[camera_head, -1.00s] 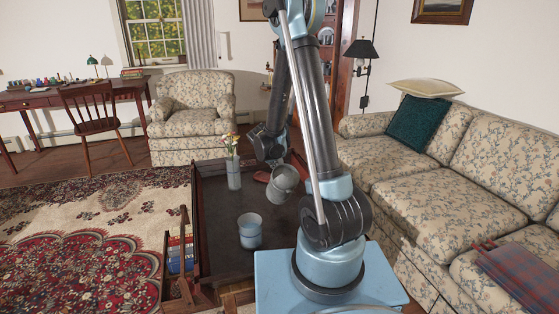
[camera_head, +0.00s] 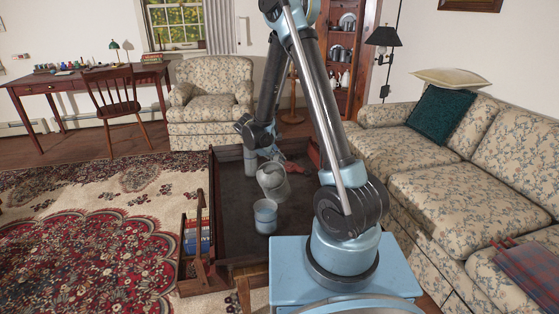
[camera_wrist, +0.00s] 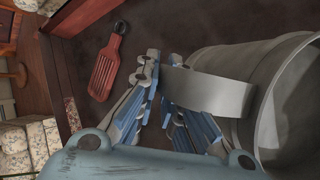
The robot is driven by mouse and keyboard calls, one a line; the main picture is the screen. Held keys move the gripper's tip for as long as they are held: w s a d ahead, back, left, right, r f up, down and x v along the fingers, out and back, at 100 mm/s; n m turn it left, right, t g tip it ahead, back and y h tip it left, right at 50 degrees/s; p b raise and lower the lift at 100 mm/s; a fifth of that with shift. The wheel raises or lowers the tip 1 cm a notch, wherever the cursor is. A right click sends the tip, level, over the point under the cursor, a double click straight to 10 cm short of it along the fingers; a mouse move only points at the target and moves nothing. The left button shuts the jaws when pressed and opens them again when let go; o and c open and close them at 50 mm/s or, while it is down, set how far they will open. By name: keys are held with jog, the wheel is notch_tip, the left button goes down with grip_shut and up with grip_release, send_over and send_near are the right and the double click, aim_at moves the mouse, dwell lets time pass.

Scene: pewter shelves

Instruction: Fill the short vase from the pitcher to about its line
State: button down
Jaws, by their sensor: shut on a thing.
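The grey metal pitcher (camera_head: 273,182) hangs tilted just behind and above the short vase in the head view. In the wrist view the pitcher (camera_wrist: 222,55) fills the right side, its strap handle (camera_wrist: 205,92) running to my fingers. My gripper (camera_wrist: 158,82) is shut on that handle. The short vase (camera_head: 265,218), pale blue-grey, stands upright on the dark table. Its line and the level inside are too small to make out. I see no stream between pitcher and vase.
The dark table (camera_head: 234,205) has a raised rim. A taller vase (camera_head: 250,162) stands behind, partly hidden by my arm. A red slotted utensil (camera_wrist: 106,68) lies near the far edge. A wooden rack of books (camera_head: 197,240) stands left; the sofa (camera_head: 440,185) is right.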

jog(key=g, duration=0.1)
jog(key=f+g+y, duration=0.1)
jog(key=g, duration=0.1)
jog(key=shift+w+d+f+n, duration=0.1)
jog(key=shift+w+f+n, duration=0.1)
jog(key=shift+n, duration=0.1)
jog(key=shift+s+a+r+n+g+y, duration=0.15)
jog(key=shift+s+g+y, duration=0.15)
jog(key=shift+g, duration=0.4)
jog(key=shift+s+a+f+n+g+y, duration=0.1)
jog(key=shift+s+n+g+y, duration=0.1)
jog(key=shift+s+g, duration=0.35)
jog(key=shift+w, duration=0.25)
